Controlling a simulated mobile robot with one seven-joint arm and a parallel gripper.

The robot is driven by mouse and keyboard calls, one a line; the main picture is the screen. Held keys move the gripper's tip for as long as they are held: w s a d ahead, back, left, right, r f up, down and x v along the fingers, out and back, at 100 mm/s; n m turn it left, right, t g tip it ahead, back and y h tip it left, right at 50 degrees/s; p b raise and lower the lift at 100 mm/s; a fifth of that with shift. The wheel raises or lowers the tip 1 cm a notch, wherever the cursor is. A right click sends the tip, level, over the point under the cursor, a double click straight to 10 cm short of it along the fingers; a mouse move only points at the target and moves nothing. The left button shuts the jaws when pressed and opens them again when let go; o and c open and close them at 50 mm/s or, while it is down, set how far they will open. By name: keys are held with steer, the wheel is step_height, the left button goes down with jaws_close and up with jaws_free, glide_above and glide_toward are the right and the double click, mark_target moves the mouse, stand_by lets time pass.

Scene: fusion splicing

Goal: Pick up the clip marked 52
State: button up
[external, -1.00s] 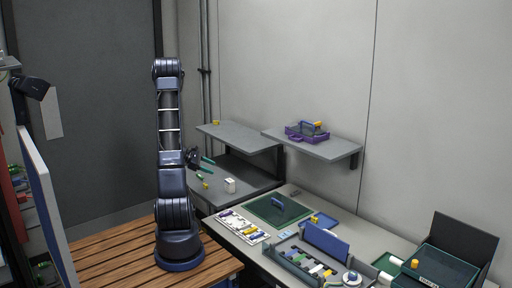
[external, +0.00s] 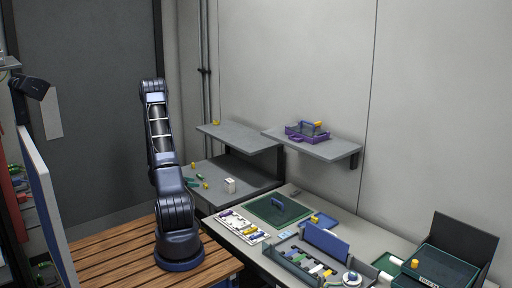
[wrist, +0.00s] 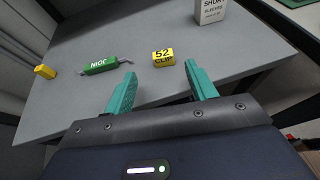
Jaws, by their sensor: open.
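The clip marked 52 (wrist: 163,58) is a small yellow block with black lettering on a grey table. In the wrist view it sits beyond my fingertips and between their lines. It also shows as a small yellow spot in the external view (external: 205,185). My gripper (wrist: 160,82) has two teal fingers, spread apart with nothing between them. The fingers do not touch the clip. In the external view my arm hides most of the gripper.
A green tool marked NIOC (wrist: 100,65) lies left of the clip, and a yellow block (wrist: 45,72) lies farther left. A white box marked SHORT SLEEVES (wrist: 210,11) stands behind it to the right. The grey tabletop (wrist: 135,35) is clear around the clip.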

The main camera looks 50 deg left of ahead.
mark_target(208, 170)
steer(key=shift+d+f+x, duration=0.1)
steer(key=shift+f+x, duration=0.05)
steer(key=shift+x, duration=1.45)
steer(key=shift+d+f+x, duration=0.1)
steer(key=shift+f+x, duration=0.05)
steer(key=shift+x, duration=1.5)
steer(key=shift+s, duration=0.15)
steer(key=c, duration=1)
